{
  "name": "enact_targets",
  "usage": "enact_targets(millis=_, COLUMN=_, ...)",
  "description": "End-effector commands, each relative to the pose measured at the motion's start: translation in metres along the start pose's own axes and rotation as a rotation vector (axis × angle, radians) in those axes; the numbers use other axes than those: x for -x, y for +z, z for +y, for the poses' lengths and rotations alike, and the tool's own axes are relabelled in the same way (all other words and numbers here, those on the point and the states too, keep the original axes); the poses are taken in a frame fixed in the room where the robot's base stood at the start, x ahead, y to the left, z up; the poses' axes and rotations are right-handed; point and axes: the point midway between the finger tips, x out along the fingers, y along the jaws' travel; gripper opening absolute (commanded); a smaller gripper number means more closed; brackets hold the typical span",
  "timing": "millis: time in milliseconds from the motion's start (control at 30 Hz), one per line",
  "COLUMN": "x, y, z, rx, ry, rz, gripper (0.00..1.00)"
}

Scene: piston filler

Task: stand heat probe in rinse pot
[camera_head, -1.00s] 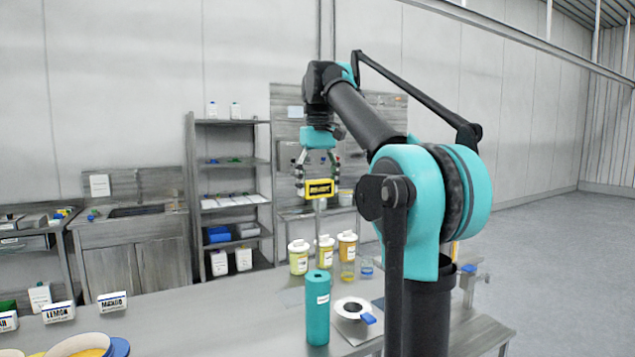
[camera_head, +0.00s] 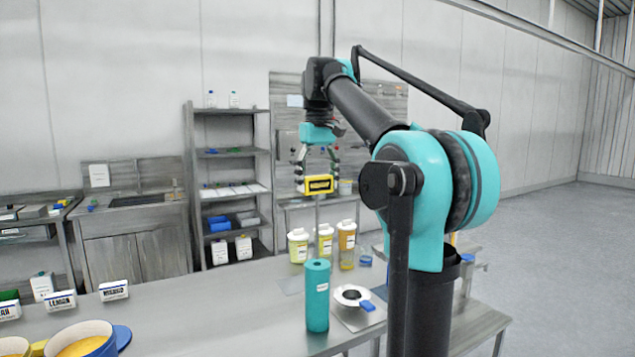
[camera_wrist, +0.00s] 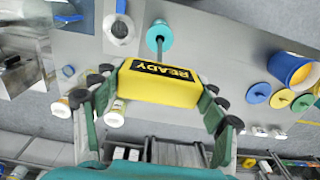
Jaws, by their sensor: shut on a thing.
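The heat probe is a yellow block (camera_head: 320,184) marked READY, with a thin grey stem (camera_head: 318,213) pointing down. My gripper (camera_head: 318,183) is shut on the yellow block, which also shows in the wrist view (camera_wrist: 165,83). A tall teal cylinder (camera_head: 317,300), which looks like the rinse pot, stands upright on the table, below the probe in the head view. In the wrist view the stem's far end overlaps the pot's round top (camera_wrist: 160,34). I cannot tell whether the tip is above or inside the opening.
Name signs (camera_head: 113,290) and a tub with yellow contents (camera_head: 80,344) are at left. The table between is clear.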

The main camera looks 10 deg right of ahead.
Motion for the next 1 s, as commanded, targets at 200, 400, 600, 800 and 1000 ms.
enact_targets(millis=200, x=-0.001, y=0.0, z=0.0, rx=0.0, ry=0.0, rz=0.0, gripper=0.43)
enact_targets(millis=400, x=-0.004, y=0.0, z=0.0, rx=0.0, ry=0.0, rz=0.0, gripper=0.43)
enact_targets(millis=600, x=-0.012, y=0.0, z=0.0, rx=0.0, ry=0.0, rz=0.0, gripper=0.43)
enact_targets(millis=800, x=-0.021, y=0.0, z=0.0, rx=0.0, ry=0.0, rz=0.0, gripper=0.43)
enact_targets(millis=1000, x=-0.025, y=0.0, z=0.0, rx=0.0, ry=0.0, rz=0.0, gripper=0.43)
